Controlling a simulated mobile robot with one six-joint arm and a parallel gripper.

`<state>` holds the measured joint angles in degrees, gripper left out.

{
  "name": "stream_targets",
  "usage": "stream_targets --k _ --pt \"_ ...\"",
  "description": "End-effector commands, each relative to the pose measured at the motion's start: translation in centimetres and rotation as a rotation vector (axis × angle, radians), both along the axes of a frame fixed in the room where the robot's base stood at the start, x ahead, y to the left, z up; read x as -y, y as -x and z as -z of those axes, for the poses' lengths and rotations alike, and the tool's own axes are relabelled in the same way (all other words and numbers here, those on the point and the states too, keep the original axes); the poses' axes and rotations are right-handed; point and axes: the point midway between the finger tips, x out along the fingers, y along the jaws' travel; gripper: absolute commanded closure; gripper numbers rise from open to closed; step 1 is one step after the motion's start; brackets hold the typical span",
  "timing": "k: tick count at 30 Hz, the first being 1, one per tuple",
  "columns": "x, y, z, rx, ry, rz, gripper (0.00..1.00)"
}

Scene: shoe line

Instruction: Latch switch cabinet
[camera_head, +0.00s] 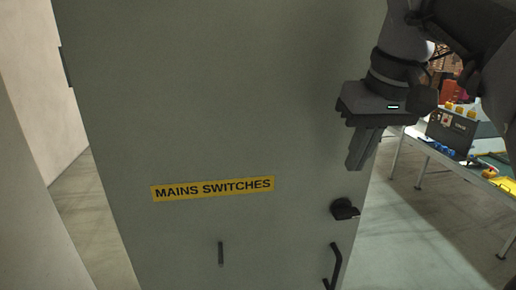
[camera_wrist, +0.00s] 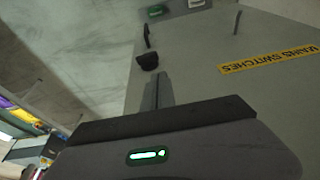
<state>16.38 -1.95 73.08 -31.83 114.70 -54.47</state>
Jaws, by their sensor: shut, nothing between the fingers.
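The grey switch cabinet door (camera_head: 200,110) fills the middle of the head view and looks closed. It carries a yellow "MAINS SWITCHES" label (camera_head: 212,189), which also shows upside down in the wrist view (camera_wrist: 268,60). A black latch knob (camera_head: 344,209) sits near the door's right edge, and a black bar handle (camera_head: 332,266) is below it. In the wrist view the latch knob (camera_wrist: 148,62) lies just beyond my fingertips. My gripper (camera_head: 357,165) is shut and empty, pointing down, above the knob and apart from it.
A small dark peg (camera_head: 221,253) stands out of the door below the label. A workbench (camera_head: 460,170) with a dark box (camera_head: 452,130) and coloured items is at the right. Pale walls are at the left. Open floor (camera_head: 410,245) lies right of the cabinet.

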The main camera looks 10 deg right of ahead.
Motion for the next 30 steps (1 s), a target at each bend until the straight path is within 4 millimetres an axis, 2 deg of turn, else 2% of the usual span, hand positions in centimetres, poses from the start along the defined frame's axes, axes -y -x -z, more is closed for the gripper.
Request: stream_targets --k 1,3,14,17,30 --pt "0.3 -0.2 -1.4 0.002 0.012 -0.004 1.00" --pt "0.5 -0.2 -1.7 0.003 0.021 -0.007 1.00" --pt "0.5 -0.3 -0.9 0.003 0.022 -0.008 1.00" --pt "0.5 -0.6 0.5 0.002 0.024 -0.010 1.00" --pt "0.4 -3.0 9.4 0.002 0.021 -0.007 1.00"
